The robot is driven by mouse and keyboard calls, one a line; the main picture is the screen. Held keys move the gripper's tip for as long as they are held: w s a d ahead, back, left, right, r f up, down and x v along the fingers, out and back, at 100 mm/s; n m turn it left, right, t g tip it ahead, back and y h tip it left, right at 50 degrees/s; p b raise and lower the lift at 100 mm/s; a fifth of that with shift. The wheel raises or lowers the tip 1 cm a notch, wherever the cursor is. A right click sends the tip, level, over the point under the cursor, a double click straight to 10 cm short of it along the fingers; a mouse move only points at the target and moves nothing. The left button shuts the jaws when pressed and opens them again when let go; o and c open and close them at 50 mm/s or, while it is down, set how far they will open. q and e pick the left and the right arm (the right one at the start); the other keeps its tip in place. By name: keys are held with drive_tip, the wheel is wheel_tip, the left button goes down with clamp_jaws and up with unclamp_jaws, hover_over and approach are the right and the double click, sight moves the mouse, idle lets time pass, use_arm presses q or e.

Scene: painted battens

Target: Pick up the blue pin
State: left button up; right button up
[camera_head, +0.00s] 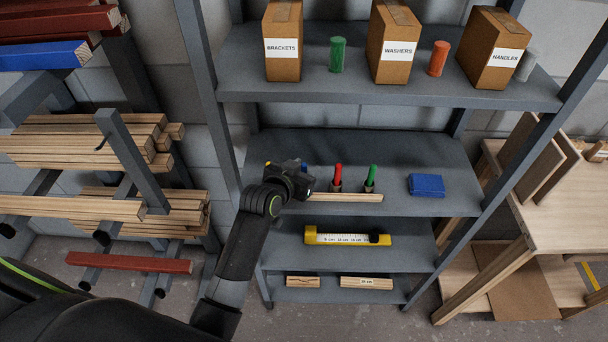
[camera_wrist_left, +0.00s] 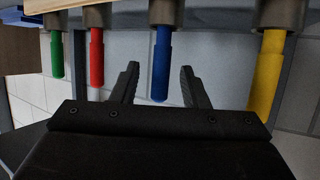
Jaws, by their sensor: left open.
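The blue pin (camera_wrist_left: 161,62) stands in a dark holder on a wooden strip (camera_head: 345,197) on the middle shelf. Only a bit of its top shows in the head view (camera_head: 304,163), behind my left gripper (camera_head: 291,179). The left wrist view looks upside down, with the pins pointing downward. There my left gripper (camera_wrist_left: 159,70) is open, and the blue pin shows in the gap between its two fingers, not visibly touched. I cannot tell how deep the pin is between them. My right gripper is not in view.
A red pin (camera_head: 338,176) and a green pin (camera_head: 370,176) stand right of the blue one. A yellow pin (camera_wrist_left: 269,75) stands on its other side. A blue box (camera_head: 426,186) lies farther right. The shelf above (camera_head: 390,90) holds cartons.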

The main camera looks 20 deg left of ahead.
use_arm(q)
clamp_jaws()
idle(0.3)
